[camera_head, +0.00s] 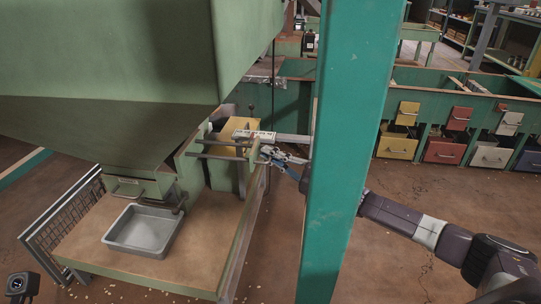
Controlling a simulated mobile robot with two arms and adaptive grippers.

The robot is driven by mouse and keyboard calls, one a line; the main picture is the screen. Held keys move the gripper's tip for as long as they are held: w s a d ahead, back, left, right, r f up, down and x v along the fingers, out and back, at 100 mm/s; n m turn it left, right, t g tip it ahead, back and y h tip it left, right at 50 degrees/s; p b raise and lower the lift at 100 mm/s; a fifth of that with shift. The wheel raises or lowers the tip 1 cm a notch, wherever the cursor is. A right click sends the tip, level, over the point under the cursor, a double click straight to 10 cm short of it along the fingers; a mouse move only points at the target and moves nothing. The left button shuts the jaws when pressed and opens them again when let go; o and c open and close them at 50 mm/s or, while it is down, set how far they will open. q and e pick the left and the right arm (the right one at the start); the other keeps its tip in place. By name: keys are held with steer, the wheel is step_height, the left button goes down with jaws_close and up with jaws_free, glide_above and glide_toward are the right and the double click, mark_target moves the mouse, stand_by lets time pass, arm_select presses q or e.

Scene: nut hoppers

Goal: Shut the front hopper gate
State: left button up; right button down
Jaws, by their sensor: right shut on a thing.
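The green hopper (110,60) fills the upper left and narrows to a chute above a wooden table. Beside the chute, dark horizontal rods (222,143) run right from a green upright to the gate handle (254,155) at their outer end. My right gripper (269,153) reaches in from the right, behind the teal post, and is shut on this handle. The fingertips are small and the contact is hard to make out. How far the gate itself stands open cannot be told, as the chute hides it.
A teal post (348,140) stands close in front and hides part of my right arm. A metal tray (145,231) sits on the wooden table (100,256) under the chute. Coloured bins (440,150) line a green bench at the back right. Floor at right is mostly clear.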

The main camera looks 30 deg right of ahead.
mark_target(256, 156)
steer(key=w+a, duration=0.1)
steer(key=a, duration=0.1)
steer(key=w+a+p, duration=0.1)
steer(key=w+a, duration=0.1)
steer(key=shift+a, duration=0.1)
steer(key=c, duration=2.1)
jaws_free()
steer(key=shift+w+a, duration=0.15)
steer(key=v, duration=1.2)
